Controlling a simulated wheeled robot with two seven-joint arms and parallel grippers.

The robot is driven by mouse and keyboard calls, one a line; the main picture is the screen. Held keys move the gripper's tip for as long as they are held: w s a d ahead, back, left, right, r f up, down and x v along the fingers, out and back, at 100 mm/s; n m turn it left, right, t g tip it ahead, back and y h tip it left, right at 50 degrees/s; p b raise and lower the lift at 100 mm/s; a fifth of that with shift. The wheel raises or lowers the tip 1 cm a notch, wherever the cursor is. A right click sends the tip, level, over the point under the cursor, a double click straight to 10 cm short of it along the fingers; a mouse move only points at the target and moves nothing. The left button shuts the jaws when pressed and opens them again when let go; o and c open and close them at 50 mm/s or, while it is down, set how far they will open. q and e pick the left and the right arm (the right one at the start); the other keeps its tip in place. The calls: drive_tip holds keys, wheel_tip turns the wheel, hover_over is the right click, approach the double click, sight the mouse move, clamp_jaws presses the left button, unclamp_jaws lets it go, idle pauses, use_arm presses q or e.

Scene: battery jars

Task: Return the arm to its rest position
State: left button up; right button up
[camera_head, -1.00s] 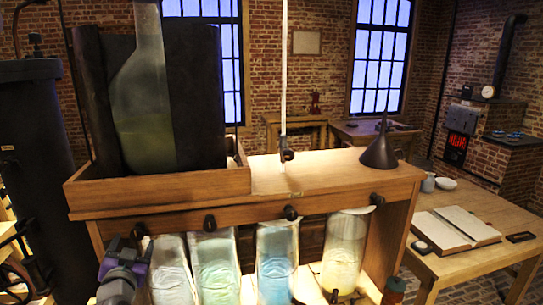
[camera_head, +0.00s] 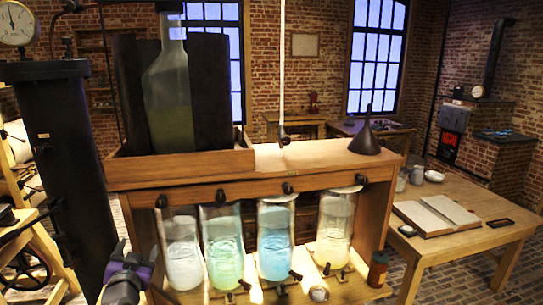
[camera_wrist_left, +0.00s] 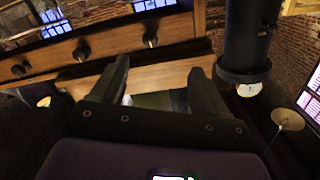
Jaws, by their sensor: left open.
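My left gripper (camera_head: 128,275) shows at the lower left of the head view, in front of the wooden stand (camera_head: 270,177) and left of its jars. In the left wrist view its two dark fingers (camera_wrist_left: 158,85) are apart, with nothing held between them. A row of glass jars hangs or stands under the stand's top: a clear one (camera_head: 182,250), a greenish one (camera_head: 222,245), a blue one (camera_head: 274,240) and a pale yellow one (camera_head: 333,230). My right gripper is not in view.
A dark cylinder with a gauge (camera_head: 65,160) stands at the left. A large bottle (camera_head: 168,95) sits in the stand's tray, and a dark funnel (camera_head: 365,140) on its top. A wooden table (camera_head: 470,195) with an open book (camera_head: 437,215) is at the right.

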use_arm(q)
drive_tip(key=w+d+f+g+h, duration=0.2)
drive_tip(key=w+d+f, duration=0.1)
drive_tip(key=f, duration=0.7)
drive_tip(key=s+d+f+n+g+h, duration=0.1)
drive_tip(key=s+d+f+g, duration=0.3)
drive_tip(key=f, duration=0.7)
drive_tip(key=s+d+f+g+h, duration=0.25)
drive_tip(key=d+f, duration=0.25)
drive_tip(key=f, duration=0.7)
drive_tip(key=s+d+f+n+g+h, duration=0.1)
drive_tip(key=s+d+f, duration=0.3)
drive_tip(key=s, duration=0.4)
drive_tip(key=s+d+f+n+g, duration=0.1)
drive_tip(key=s+d+f+g, duration=0.3)
drive_tip(key=s+f, duration=0.3)
drive_tip(key=s+d+f+n+g+h, duration=0.1)
drive_tip(key=s+d+f+g, duration=0.2)
drive_tip(key=s, duration=0.7)
wheel_tip(320, 180, down, 3)
drive_tip(key=shift+d+r+n+h, duration=0.15)
drive_tip(key=shift+d+n+h, duration=0.2)
drive_tip(key=shift+d, duration=0.25)
